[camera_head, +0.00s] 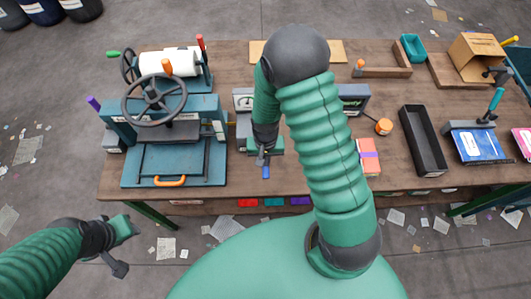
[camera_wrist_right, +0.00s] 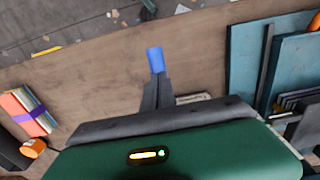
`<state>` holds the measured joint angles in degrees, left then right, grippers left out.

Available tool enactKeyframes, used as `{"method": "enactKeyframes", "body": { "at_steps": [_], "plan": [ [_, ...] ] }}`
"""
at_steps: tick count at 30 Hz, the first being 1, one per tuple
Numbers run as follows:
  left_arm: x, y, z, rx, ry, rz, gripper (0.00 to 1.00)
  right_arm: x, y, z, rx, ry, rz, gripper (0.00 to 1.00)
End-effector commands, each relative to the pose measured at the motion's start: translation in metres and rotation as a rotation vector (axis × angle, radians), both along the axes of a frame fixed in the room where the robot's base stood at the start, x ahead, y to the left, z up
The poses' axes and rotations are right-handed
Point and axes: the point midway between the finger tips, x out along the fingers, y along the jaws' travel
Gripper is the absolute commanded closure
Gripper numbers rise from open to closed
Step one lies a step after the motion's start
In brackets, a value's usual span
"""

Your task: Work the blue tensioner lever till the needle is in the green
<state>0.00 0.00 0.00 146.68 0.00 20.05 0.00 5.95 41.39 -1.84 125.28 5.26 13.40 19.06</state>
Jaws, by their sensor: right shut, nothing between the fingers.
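The blue tensioner lever (camera_head: 266,172) shows its handle end near the table's front edge, just below my right gripper (camera_head: 262,158). In the right wrist view the blue handle (camera_wrist_right: 155,60) stands right at the tips of my dark fingers (camera_wrist_right: 157,92). The fingers are shut with nothing between them; whether they touch the lever I cannot tell. A box with a pale dial (camera_head: 243,101) stands behind, mostly covered by my right arm; needle and green zone cannot be made out. My left gripper (camera_head: 122,243) hangs off the table at lower left, its fingers unclear.
A teal press (camera_head: 173,165) with a handwheel stands left of the lever. To the right are an orange and purple bundle (camera_head: 368,157), an orange-capped jar (camera_head: 383,126) and a black tray (camera_head: 423,140). Bare wood lies between the lever and the bundle.

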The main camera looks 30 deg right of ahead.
Motion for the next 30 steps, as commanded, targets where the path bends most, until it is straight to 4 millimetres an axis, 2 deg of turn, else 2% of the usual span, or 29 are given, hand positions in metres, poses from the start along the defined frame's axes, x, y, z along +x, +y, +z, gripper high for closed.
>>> {"method": "enactKeyframes", "body": {
  "at_steps": [7, 30],
  "plan": [
    [0.0, 0.0, 0.006, 0.0, 0.0, 0.0, 0.64, 0.001, 0.0, 0.007, -0.001, -0.003, -0.001, 1.0],
    [0.0, 0.0, 0.089, 0.0, 0.0, 0.0, 0.64, -0.001, 0.0, 0.101, 0.0, 0.0, -0.001, 1.0]
  ]
}}
